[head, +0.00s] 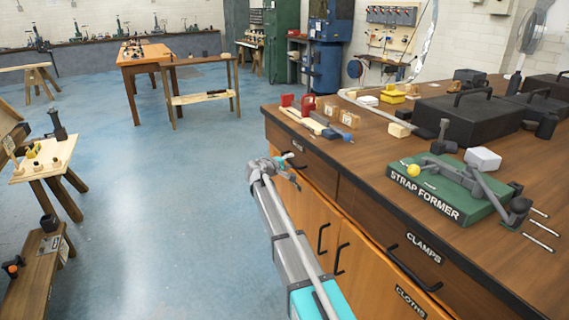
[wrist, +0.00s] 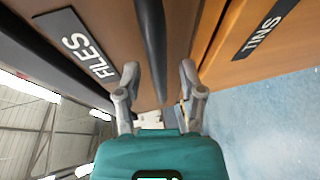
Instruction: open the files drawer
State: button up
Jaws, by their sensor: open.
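The files drawer (head: 318,168) is the brown front at the left end of the long workbench and looks flush with it. Its "FILES" label (wrist: 88,45) is large in the wrist view. The drawer's dark bar handle (wrist: 152,40) runs down from the top of the wrist view, lined up between my fingers. My gripper (wrist: 159,70) is open, one finger on each side of the handle's line; I cannot tell whether either touches it.
An orange door labelled "TINS" (wrist: 263,30) adjoins the drawer front. Orange cupboard doors (head: 308,216) with dark handles lie below, and the clamps drawer (head: 395,250) is to the right. A strap former (head: 445,190) and cases crowd the benchtop. Blue floor (head: 175,190) left of the bench is clear.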

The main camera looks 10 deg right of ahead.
grip_shut()
